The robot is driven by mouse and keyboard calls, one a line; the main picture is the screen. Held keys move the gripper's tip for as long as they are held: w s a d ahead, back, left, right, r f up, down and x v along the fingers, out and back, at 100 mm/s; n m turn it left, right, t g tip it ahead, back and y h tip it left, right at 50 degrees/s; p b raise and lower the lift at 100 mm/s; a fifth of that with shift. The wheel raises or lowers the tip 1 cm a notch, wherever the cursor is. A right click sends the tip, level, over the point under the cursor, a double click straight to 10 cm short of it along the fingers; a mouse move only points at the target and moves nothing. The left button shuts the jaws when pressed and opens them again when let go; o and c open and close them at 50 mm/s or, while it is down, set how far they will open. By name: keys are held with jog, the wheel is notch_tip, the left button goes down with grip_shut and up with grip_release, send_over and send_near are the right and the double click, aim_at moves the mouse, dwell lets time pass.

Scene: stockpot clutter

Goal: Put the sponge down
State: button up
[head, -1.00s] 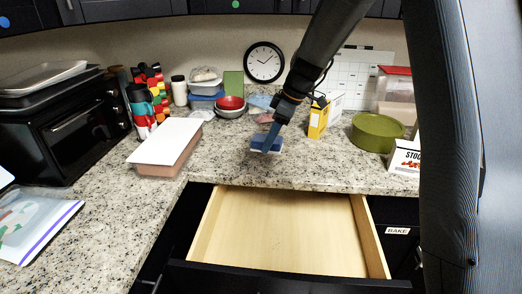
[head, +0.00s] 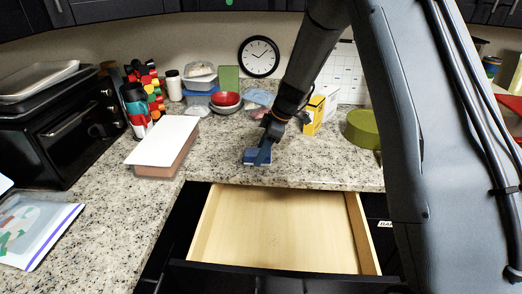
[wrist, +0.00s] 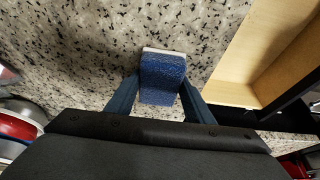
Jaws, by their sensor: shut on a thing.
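The sponge (head: 256,157) is blue with a white layer. In the head view it is at the front part of the speckled counter (head: 330,172), just behind the open drawer. My gripper (head: 262,150) is shut on the sponge from above. In the wrist view the sponge (wrist: 162,78) sits between the two blue fingers of my gripper (wrist: 160,90), with its white edge at the far end. I cannot tell whether the sponge touches the counter or hangs slightly above it.
An open empty wooden drawer (head: 275,232) juts out below the counter edge. A lidded container (head: 163,146) stands to the left. A yellow box (head: 313,117) and a green round container (head: 363,129) are on the right. Bowls (head: 225,102) stand behind. Counter around the sponge is clear.

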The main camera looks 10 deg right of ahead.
jog(key=shift+f+b, duration=0.3)
jog(key=o, duration=1)
jog(key=shift+r, duration=0.1)
jog(key=shift+r, duration=0.15)
jog(key=shift+d+r, duration=0.15)
jog(key=shift+r, duration=0.15)
jog(key=w+b+v, duration=0.1)
jog(key=b+v, duration=0.3)
jog(key=v, duration=0.7)
jog(key=s+d+f+m+h, duration=0.1)
jog(key=s+d+f+m, duration=0.1)
jog(key=s+m, duration=0.3)
jog(key=s+d+f+m+h, duration=0.2)
jog(key=s+m, duration=0.3)
jog(key=s, duration=0.8)
jog(key=s+d+f+m+h, duration=0.1)
jog(key=s+d+f+m, duration=0.2)
jog(key=s, duration=0.7)
jog(key=shift+d+m+t+h, duration=0.2)
jog(key=shift+m+t+h, duration=0.15)
jog(key=shift+m, duration=1.05)
